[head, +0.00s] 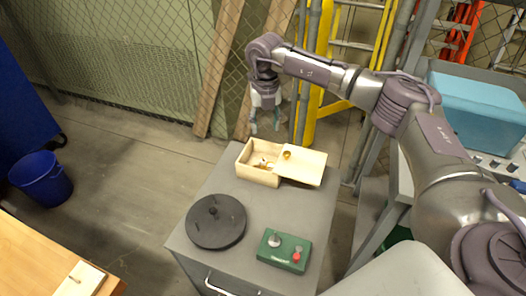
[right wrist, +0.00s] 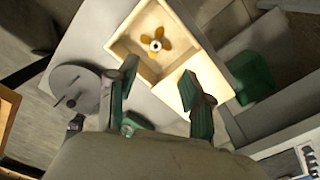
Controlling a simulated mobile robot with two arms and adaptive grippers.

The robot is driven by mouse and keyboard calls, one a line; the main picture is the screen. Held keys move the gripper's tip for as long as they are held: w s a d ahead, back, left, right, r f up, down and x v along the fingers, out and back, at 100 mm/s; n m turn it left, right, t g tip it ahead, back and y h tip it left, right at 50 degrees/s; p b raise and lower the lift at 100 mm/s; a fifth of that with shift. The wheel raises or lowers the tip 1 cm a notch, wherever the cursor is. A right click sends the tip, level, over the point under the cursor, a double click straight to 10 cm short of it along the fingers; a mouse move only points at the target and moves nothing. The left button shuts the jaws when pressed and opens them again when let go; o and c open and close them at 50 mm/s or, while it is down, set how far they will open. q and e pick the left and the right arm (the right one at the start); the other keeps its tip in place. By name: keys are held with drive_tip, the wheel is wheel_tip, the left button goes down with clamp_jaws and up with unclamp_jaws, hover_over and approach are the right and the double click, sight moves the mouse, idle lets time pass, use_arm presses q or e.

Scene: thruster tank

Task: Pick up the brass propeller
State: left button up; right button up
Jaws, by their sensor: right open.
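The brass propeller (right wrist: 155,43) lies inside the open part of a pale wooden box (right wrist: 122,42). In the head view the box (head: 258,177) stands on a grey cabinet, and the propeller (head: 264,162) shows only small inside it. The box's wooden lid (head: 305,167) is slid to the right and leaves the left part uncovered. My right gripper (head: 265,124) is open and empty, above and behind the box. In the right wrist view its fingers (right wrist: 159,74) are spread wide, with the propeller beyond them. My left gripper is not in view.
On the grey cabinet top (head: 235,187) stand a black round disc with a knob (head: 215,222) and a green control box (head: 284,250) with a red button. A blue bucket (head: 40,179) is on the floor at left. Yellow ladders (head: 325,60) stand behind.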

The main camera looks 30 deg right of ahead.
hover_over(264, 159)
wheel_tip(264, 159, down, 8)
drive_tip(key=shift+d+r+p, duration=0.1)
drive_tip(key=shift+r+p, duration=0.15)
drive_tip(key=shift+p, duration=0.1)
drive_tip(key=shift+f, duration=0.5)
drive_tip(key=f, duration=0.3)
drive_tip(key=f+p, duration=0.1)
drive_tip(key=shift+s+a+f, duration=0.2)
drive_tip(key=shift+a, duration=0.1)
drive_tip(key=shift+f, duration=0.3)
drive_tip(key=shift+c, duration=0.3)
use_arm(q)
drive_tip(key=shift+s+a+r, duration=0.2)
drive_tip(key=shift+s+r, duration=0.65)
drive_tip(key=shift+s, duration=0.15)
use_arm(e)
clamp_jaws()
